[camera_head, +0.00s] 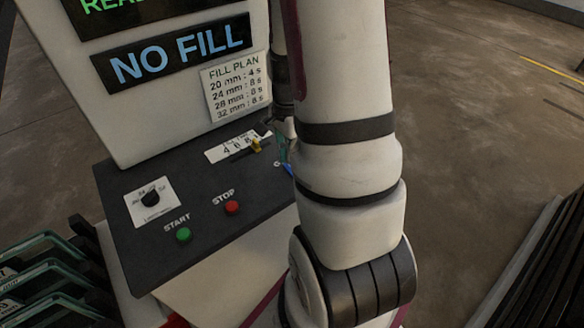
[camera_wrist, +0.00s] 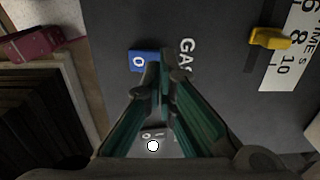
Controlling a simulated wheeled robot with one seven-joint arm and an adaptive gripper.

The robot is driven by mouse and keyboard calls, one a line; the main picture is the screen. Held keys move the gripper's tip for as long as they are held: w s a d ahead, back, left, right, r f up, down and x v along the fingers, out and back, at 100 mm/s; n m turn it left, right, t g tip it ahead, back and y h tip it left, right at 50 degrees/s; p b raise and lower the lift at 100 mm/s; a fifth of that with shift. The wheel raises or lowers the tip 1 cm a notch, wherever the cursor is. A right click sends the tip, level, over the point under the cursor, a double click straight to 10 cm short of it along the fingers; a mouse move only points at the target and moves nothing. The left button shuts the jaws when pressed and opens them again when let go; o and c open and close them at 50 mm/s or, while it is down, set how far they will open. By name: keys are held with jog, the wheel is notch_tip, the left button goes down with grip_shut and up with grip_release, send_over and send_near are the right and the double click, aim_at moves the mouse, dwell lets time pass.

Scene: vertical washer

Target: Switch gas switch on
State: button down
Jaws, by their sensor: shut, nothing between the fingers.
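The gas switch (camera_wrist: 140,61) shows in the wrist view as a blue piece marked "0", beside the white "GAS" lettering (camera_wrist: 186,55) on the dark panel. My gripper (camera_wrist: 163,62) is shut and empty, with its fingertips over the right side of the blue piece. The fingers hide part of the switch, and I cannot tell whether they touch it. In the head view a bit of blue (camera_head: 288,170) shows at the panel's right edge, beside my gripper (camera_head: 283,150). My arm covers much of that area.
A yellow slider (camera_wrist: 268,38) sits by a number scale. A white knob (camera_wrist: 153,145) shows between the fingers. The panel also has a black dial (camera_head: 150,198), a green START button (camera_head: 183,235) and a red STOP button (camera_head: 232,207). The "NO FILL" display (camera_head: 170,52) rises behind.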

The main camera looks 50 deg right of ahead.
jog(key=shift+f+b, duration=0.45)
jog(key=shift+f, duration=0.5)
dwell(0.4)
jog(key=shift+r+p, duration=2)
jog(key=shift+r, duration=1.55)
